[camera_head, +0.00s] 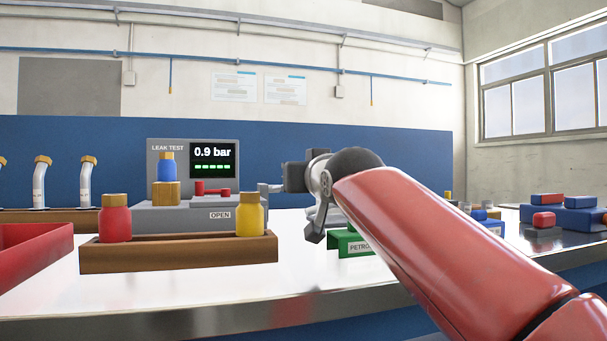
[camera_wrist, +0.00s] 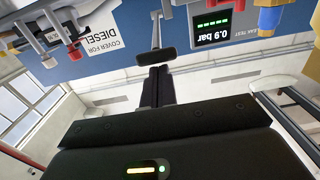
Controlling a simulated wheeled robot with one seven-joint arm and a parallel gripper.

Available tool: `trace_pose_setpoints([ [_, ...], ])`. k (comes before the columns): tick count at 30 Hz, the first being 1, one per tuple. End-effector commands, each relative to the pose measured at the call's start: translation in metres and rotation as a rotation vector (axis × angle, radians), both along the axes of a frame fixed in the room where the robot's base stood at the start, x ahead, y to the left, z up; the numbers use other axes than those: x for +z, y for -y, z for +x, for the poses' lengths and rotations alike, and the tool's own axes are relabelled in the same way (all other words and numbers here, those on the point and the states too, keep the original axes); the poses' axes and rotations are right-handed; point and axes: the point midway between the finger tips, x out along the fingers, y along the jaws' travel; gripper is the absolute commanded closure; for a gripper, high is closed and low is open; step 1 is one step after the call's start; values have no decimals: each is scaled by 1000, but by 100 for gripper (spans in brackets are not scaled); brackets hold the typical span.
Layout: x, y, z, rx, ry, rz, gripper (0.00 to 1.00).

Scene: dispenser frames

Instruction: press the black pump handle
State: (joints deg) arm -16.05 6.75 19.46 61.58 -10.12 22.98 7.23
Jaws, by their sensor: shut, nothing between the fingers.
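The black pump handle (camera_wrist: 155,54) shows in the wrist view as a short dark crossbar on a thin grey rod. My gripper (camera_wrist: 158,72) is shut and empty; its black fingers point at the handle, with their tips just short of it in the picture. I cannot tell whether they touch. In the head view my arm covers most of the gripper, and I cannot make out the handle there. The grey leak test unit (camera_head: 166,216) stands to the left of my wrist, and its screen (camera_head: 213,160) reads 0.9 bar with green bars.
A wooden tray (camera_head: 180,256) holds a red bottle (camera_head: 115,222) and a yellow bottle (camera_head: 250,216) in front of the unit. A red bin (camera_head: 30,255) is at left. A green petrol holder (camera_head: 350,243) sits below my wrist. The front bench strip is clear.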

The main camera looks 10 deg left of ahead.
Motion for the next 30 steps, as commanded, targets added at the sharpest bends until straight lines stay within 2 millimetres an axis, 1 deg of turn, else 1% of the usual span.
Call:
trace_pose_setpoints([
  [1,20,3,-4,-1,7,3,100],
  [2,28,4,-6,-1,11,5,100],
  [3,32,6,-11,-2,15,7,100],
  [4,21,12,-19,-4,15,6,100],
  [5,19,16,-25,-4,16,6,100],
  [9,14,32,-53,-4,19,8,100],
  [12,12,41,-70,-2,20,9,100],
  [15,11,48,-82,-1,20,10,100],
  [18,10,53,-90,0,20,9,100],
  [21,10,55,-93,0,20,10,100],
  [30,11,56,-94,0,21,10,100],
])
